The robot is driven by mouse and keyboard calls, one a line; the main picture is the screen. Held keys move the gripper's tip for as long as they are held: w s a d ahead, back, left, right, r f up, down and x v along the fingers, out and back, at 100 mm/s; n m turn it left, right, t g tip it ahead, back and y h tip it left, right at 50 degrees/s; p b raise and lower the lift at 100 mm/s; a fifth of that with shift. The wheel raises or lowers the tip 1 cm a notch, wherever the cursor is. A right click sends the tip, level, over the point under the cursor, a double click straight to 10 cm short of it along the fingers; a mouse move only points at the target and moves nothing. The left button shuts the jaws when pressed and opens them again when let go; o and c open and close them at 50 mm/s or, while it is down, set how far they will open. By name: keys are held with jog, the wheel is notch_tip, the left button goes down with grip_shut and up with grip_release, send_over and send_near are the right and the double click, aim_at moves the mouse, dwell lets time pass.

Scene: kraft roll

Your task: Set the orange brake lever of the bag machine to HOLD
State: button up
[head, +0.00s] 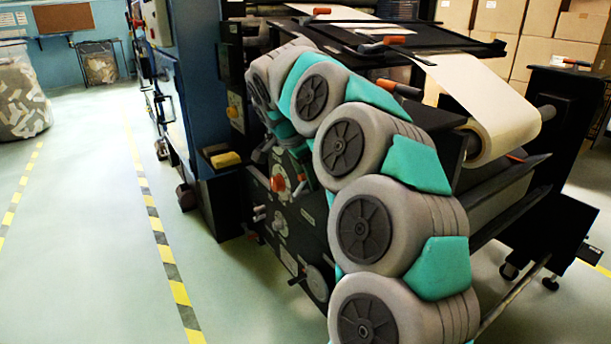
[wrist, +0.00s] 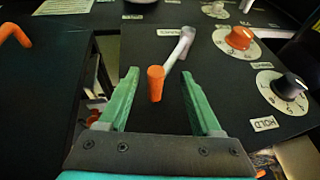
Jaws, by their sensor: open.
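The brake lever has an orange grip (wrist: 156,84) on a silver rod that runs up and right from it in the wrist view. My gripper (wrist: 158,75) is open, with one green finger on each side of the orange grip. Gaps show between the grip and both fingers, so they do not appear to touch it. A label reading HOLD (wrist: 263,124), upside down in this view, is on the dark panel to the right of the right finger. Another small label (wrist: 170,29) lies near the rod's far end; I cannot read it clearly. In the head view my arm covers much of the panel.
An orange knob (wrist: 238,37) and a black knob (wrist: 288,85) on white dials stand right of the lever. Another orange handle (wrist: 14,35) is at the far left.

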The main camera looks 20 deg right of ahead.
jog(key=shift+d+f, duration=0.1)
jog(key=shift+f, duration=0.15)
grip_shut()
dwell(0.4)
dwell(0.9)
